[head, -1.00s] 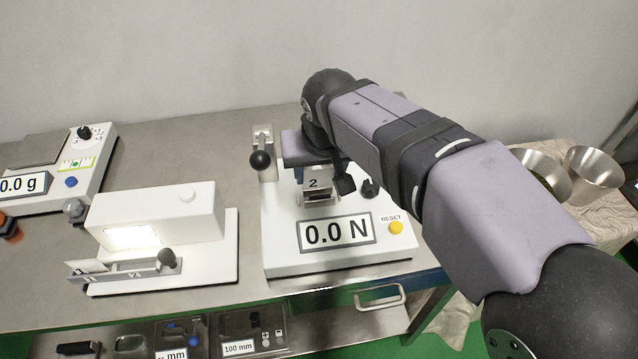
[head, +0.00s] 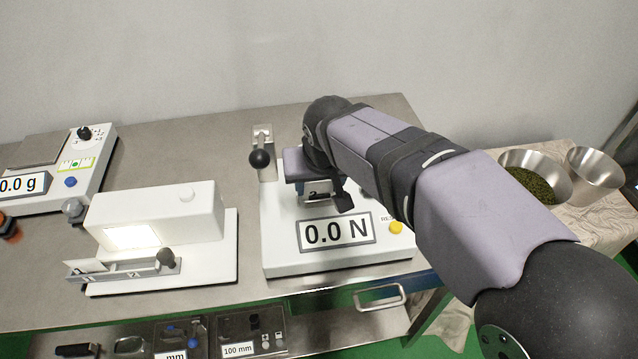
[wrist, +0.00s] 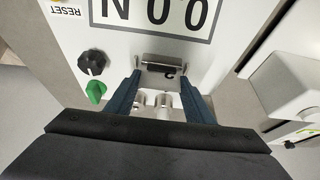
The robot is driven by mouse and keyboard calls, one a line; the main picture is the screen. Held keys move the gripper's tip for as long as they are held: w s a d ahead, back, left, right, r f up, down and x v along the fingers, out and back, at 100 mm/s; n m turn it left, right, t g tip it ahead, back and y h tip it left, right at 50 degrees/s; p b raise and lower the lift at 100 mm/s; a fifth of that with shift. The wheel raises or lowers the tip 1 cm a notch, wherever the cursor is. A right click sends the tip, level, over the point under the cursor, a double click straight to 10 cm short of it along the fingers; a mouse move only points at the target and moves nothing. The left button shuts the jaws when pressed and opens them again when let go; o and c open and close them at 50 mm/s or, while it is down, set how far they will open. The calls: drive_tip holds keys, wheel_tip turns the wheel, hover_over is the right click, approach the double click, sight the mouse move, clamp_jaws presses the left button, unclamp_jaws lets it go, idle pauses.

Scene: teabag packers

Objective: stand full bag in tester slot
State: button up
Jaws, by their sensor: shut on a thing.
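The force tester (head: 290,262) is a white unit with a display reading 0.0 N. Its metal slot block (wrist: 165,72), marked 2, sits behind the display; in the head view (head: 318,196) my gripper covers most of it. My gripper (wrist: 161,83) has dark blue fingers on either side of the block area, pointing down close over it. I cannot tell whether the bag is inside the slot. Two pale metal cylinders (wrist: 160,100) show between the fingers.
A lever with a black ball knob (head: 260,158) stands just left of my gripper. A black knob (wrist: 93,62) and green knob (wrist: 96,91) are beside the block. The white sealer (head: 155,212) is left; metal bowls (head: 595,175) are right.

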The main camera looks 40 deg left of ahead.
drive_tip(key=shift+s+d+f, duration=0.1)
drive_tip(key=shift+d+f, duration=0.05)
drive_tip(key=shift+f, duration=0.25)
drive_tip(key=shift+s+d+f, duration=0.1)
drive_tip(key=shift+f, duration=0.3)
drive_tip(key=o, duration=1.3)
drive_tip(key=shift+c, duration=0.2)
drive_tip(key=shift+w, duration=0.1)
drive_tip(key=shift+w+r+p, duration=0.15)
drive_tip(key=shift+r+p, duration=0.15)
drive_tip(key=shift+r, duration=0.65)
drive_tip(key=v, duration=1.1)
drive_tip(key=shift+a+r+p, duration=0.2)
drive_tip(key=shift+r+p, duration=0.15)
